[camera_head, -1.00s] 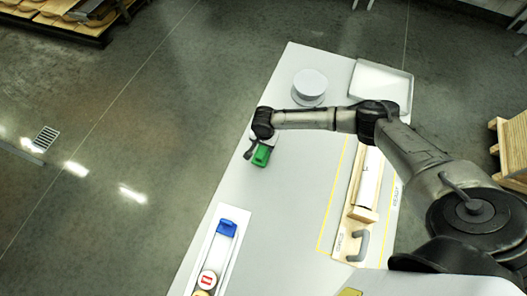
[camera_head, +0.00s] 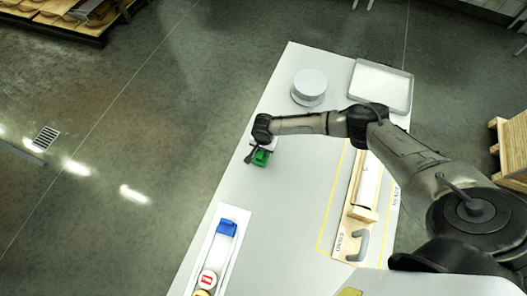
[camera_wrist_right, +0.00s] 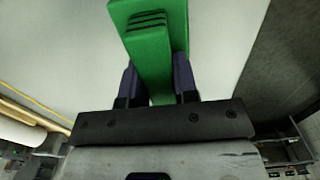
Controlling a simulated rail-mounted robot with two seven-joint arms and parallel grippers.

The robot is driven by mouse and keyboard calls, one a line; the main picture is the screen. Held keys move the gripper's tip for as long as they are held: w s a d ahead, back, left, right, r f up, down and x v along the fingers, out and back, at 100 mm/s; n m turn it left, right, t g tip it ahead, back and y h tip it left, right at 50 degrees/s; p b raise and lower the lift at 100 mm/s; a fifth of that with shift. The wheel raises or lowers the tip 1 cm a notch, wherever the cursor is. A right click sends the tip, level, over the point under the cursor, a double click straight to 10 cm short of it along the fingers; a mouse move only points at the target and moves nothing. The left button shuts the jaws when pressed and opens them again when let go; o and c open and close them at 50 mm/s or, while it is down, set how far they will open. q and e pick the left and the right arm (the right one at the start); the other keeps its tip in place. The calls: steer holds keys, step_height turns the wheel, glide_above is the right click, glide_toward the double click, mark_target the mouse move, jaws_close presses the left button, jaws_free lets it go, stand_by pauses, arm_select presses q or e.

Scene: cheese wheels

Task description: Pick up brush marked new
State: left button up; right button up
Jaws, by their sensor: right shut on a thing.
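A green brush-like thing (camera_head: 261,158) is at the left side of the grey table (camera_head: 285,185), under the end of my right arm. My right gripper (camera_head: 257,152) is shut on it. In the right wrist view the green thing (camera_wrist_right: 152,50) stands between the two dark fingers, with its wider, ridged end away from the palm. I see no "new" marking on it, and cannot tell whether it touches the table. My left gripper is not in view.
A white tray (camera_head: 209,250) with a blue thing (camera_head: 227,228) and round-topped items lies at the near left. A white round stack (camera_head: 309,86) and an empty tray (camera_head: 381,85) stand at the far end. A wooden holder (camera_head: 365,193) lies at the right.

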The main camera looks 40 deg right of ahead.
jaws_close()
steer(key=shift+r, duration=0.45)
steer(key=r, duration=0.3)
steer(key=shift+s+d+r, duration=0.2)
steer(key=shift+d+r, duration=0.15)
steer(key=s+d+r, duration=0.6)
steer(key=d, duration=0.3)
steer(key=shift+r+b, duration=0.25)
steer(key=shift+b, duration=0.2)
